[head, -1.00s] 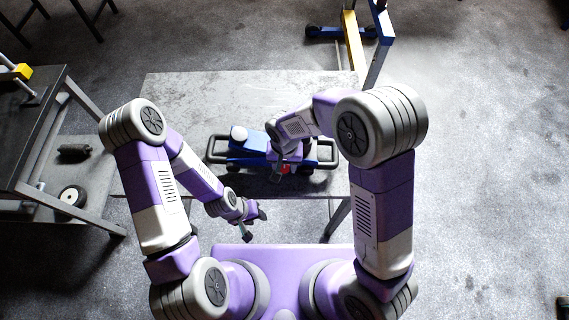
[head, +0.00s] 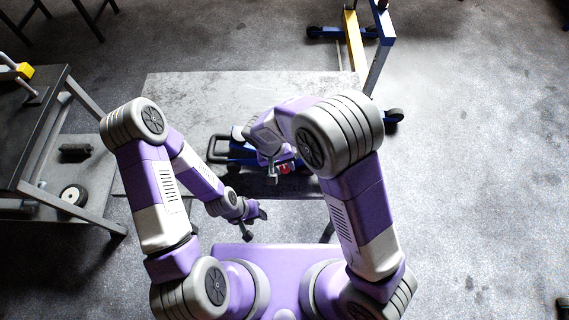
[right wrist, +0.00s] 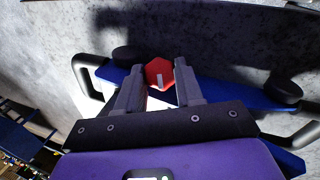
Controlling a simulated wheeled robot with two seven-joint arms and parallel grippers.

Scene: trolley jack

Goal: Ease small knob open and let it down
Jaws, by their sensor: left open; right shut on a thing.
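The blue trolley jack (head: 238,154) lies on the grey workbench, largely hidden behind my right arm in the head view. In the right wrist view its blue body (right wrist: 225,93) runs across the picture. The small red knob (right wrist: 159,74), six-sided with a pale mark, sits between the fingers of my right gripper (right wrist: 161,86), which is shut on it. In the head view the knob (head: 284,168) shows beside the right gripper (head: 277,173). My left gripper (head: 254,224) is open and empty, off the bench's front edge.
The workbench (head: 180,95) is clear at the back and left. A side table (head: 40,125) stands at the left, with a dark cylinder and a wheel on its lower shelf. A yellow and blue stand (head: 355,45) rises behind the bench.

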